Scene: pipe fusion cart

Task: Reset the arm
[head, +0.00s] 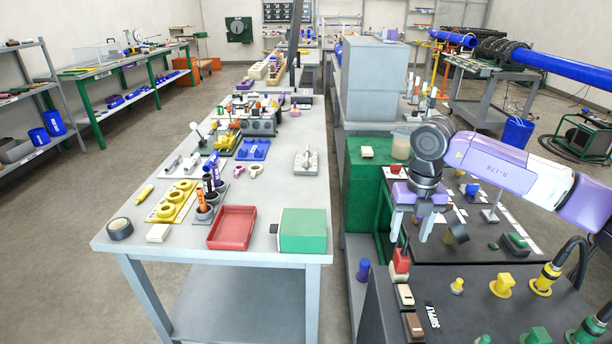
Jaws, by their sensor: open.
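My gripper (410,224) is at the end of my purple and white arm (505,160), which reaches in from the right edge. The gripper points down with its two pale fingers apart, and nothing shows between them. It is over the left part of a dark cart top. A red and white block (401,262) is just below the fingers; I cannot tell whether they touch it. The fingers hide part of the cart top behind them.
A grey table (275,185) on the left holds a red tray (232,228), a green box (303,230) and many small parts. A dark panel with yellow and green fittings (502,285) is at the lower right. A grey cabinet (374,78) stands behind the gripper. Open floor is at the left.

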